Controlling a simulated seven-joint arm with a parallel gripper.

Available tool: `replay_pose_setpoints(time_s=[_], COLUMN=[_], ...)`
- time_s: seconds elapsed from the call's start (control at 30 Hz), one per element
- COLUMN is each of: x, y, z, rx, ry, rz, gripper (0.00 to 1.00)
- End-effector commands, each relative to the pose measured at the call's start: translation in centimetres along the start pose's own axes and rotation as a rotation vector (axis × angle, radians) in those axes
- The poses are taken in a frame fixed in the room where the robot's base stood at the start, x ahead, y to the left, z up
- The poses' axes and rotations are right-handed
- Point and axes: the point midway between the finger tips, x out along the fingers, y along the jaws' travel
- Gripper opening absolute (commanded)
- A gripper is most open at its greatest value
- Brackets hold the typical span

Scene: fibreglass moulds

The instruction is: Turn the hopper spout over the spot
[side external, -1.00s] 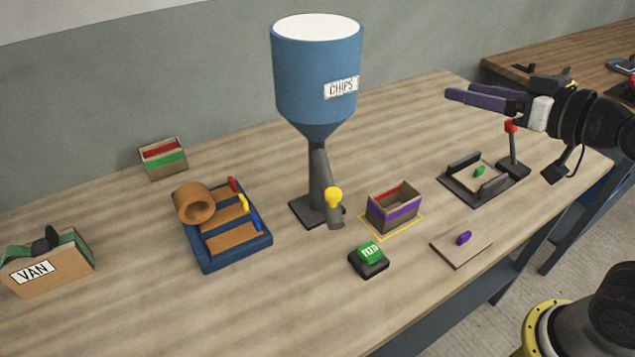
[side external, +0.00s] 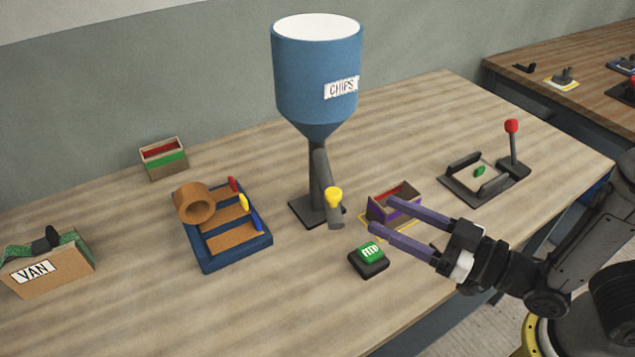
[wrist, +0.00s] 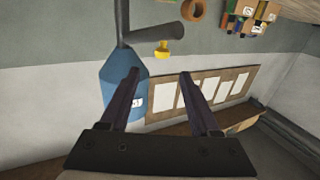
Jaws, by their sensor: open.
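The blue hopper (side external: 316,75) with a CHIPS label stands upright mid-table on a dark stand. Its grey spout (side external: 322,185) slopes down toward the front, with a yellow knob (side external: 334,197) near its lower end. The spot is a yellow outline (side external: 370,229) to the right of the spout, and a small box (side external: 380,213) with red and purple bands stands on it. My gripper (side external: 382,213) is open and empty, its purple fingers overlapping the box in the side view. The wrist view shows the hopper (wrist: 118,88), spout (wrist: 155,35) and knob (wrist: 163,49) beyond my open fingers.
A green FEED button (side external: 370,254) sits in front of the spout. A blue tray (side external: 235,262) with coloured levers is to the left, near a VAN box (side external: 45,270). A red-knobbed lever fixture (side external: 512,150) stands to the right.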

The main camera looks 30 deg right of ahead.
Motion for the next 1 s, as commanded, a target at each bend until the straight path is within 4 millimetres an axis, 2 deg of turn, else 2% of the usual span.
replay_pose_setpoints(time_s=[0.13, 0.27, 0.7, 0.83, 1.0], x=[0.8, 2.7, 11.0, 12.6, 13.7], y=[-0.3, -0.2, -0.3, -0.4, -0.4], z=[-0.1, -0.1, -0.1, -0.2, -0.2], rx=[0.002, 0.002, 0.002, 0.002, 0.002], ry=[0.002, 0.002, 0.002, 0.003, 0.003], rz=[-0.008, -0.004, -0.006, -0.008, -0.008], gripper=[0.63, 0.63, 0.63, 0.63, 0.63])
